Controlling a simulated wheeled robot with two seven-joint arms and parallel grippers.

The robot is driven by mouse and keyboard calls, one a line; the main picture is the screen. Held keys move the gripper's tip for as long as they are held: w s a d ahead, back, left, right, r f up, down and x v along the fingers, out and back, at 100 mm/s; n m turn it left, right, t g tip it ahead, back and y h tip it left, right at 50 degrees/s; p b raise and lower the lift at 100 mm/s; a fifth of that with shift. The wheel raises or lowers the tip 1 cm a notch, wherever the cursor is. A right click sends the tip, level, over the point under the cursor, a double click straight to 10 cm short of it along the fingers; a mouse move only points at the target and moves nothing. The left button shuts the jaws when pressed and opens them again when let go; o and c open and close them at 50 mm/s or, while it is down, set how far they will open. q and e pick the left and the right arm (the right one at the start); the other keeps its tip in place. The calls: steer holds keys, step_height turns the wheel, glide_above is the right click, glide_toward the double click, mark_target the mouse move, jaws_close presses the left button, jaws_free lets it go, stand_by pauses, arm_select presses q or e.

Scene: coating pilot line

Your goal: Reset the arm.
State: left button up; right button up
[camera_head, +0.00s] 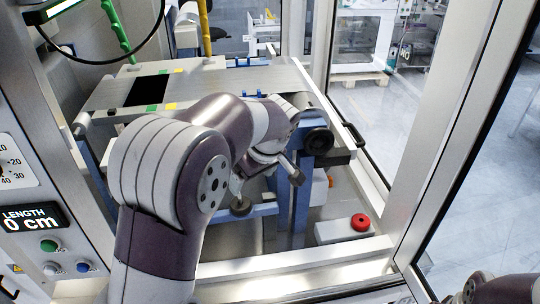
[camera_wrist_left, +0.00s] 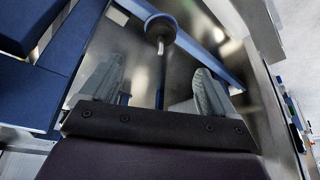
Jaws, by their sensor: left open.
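My left arm reaches from the bottom of the head view into the machine's open front. My left gripper (camera_head: 238,183) is low under the arm, partly hidden by my own wrist. In the left wrist view its two grey fingers (camera_wrist_left: 156,82) are spread apart with nothing gripped. A thin rod with a round black knob (camera_wrist_left: 160,28) shows between and beyond the fingers; I cannot tell how far it is from them. The knob also shows in the head view (camera_head: 241,206), just below the gripper.
A metal table (camera_head: 210,83) with a black patch lies behind the arm. Blue frame members (camera_wrist_left: 205,52) are close around the gripper. A red button (camera_head: 360,222) sits at right on a grey box. A display (camera_head: 32,217) reads 0 cm. Door frame posts bound the opening.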

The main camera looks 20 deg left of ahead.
arm_select(q)
steer(key=s+d+f+m+h, duration=0.2)
steer(key=s+f+m, duration=0.3)
steer(key=s, duration=0.3)
steer(key=s+d+f+m+h, duration=0.2)
steer(key=s+d+f+m, duration=0.3)
steer(key=s, duration=0.4)
steer(key=f+m, duration=0.1)
steer(key=m, duration=0.1)
steer(key=shift+m+g, duration=0.3)
steer(key=shift+g, duration=0.1)
steer(key=shift+f, duration=0.15)
steer(key=shift+s, duration=0.1)
